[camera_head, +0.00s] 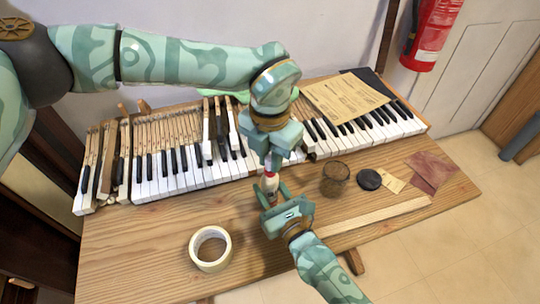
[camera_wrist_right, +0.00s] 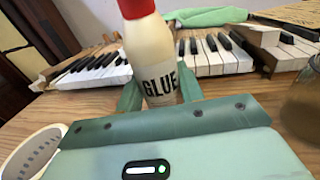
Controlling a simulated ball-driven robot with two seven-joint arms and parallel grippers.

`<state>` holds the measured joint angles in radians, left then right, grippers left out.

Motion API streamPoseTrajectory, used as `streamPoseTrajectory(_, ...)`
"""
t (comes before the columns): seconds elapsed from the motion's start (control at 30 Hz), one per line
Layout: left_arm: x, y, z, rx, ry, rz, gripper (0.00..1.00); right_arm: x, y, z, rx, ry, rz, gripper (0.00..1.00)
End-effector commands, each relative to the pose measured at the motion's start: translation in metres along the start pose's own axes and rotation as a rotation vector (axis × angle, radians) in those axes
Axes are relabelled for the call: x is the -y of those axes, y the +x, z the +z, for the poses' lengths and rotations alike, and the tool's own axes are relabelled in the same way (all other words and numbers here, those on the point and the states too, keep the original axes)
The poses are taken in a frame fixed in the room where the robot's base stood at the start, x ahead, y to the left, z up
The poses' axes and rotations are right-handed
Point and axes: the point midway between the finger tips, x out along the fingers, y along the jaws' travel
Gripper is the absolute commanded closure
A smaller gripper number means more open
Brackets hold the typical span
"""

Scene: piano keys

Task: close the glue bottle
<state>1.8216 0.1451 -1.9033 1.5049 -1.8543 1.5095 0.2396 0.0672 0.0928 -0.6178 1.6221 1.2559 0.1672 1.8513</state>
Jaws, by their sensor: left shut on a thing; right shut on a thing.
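The glue bottle (camera_wrist_right: 160,62) is cream-white with a black GLUE label. It stands about upright between the fingers of my right gripper (camera_wrist_right: 160,95), which is shut on its body. A red cap (camera_wrist_right: 136,8) shows at the bottle's top, cut off by the upper edge of the right wrist view. In the head view the bottle's red and white top (camera_head: 270,178) shows between the grippers. My left gripper (camera_head: 271,165) comes down from above and is shut on the red cap. Whether the cap is fully seated is hidden. My right gripper (camera_head: 271,194) comes from the front.
A tape roll (camera_head: 210,249) lies at the front left of the wooden bench (camera_head: 130,265). A glass jar (camera_head: 335,178), a black disc (camera_head: 369,179) and sandpaper (camera_head: 432,168) lie to the right. A wooden strip (camera_head: 375,216) lies in front. Piano keys (camera_head: 185,175) run behind.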

Motion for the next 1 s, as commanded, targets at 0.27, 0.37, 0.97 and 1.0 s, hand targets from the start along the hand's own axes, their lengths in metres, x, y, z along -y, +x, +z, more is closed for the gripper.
streamPoseTrajectory(0.27, 0.0, 0.0, 0.0, 0.0, -0.003, 0.0, 0.57, 0.0, 0.0, -0.001, -0.001, 0.0, 0.0, 1.0)
streamPoseTrajectory(0.37, 0.0, 0.0, 0.0, 0.0, -0.004, 0.0, 0.57, 0.0, 0.0, -0.001, -0.001, 0.0, 0.0, 1.0)
streamPoseTrajectory(0.97, -0.001, -0.088, 0.001, 0.003, -0.005, 0.002, 0.57, 0.0, 0.0, -0.001, -0.001, 0.0, 0.0, 1.0)
streamPoseTrajectory(1.0, -0.001, -0.095, 0.001, 0.003, -0.004, 0.001, 0.57, 0.0, 0.0, 0.0, -0.001, 0.0, 0.0, 1.0)
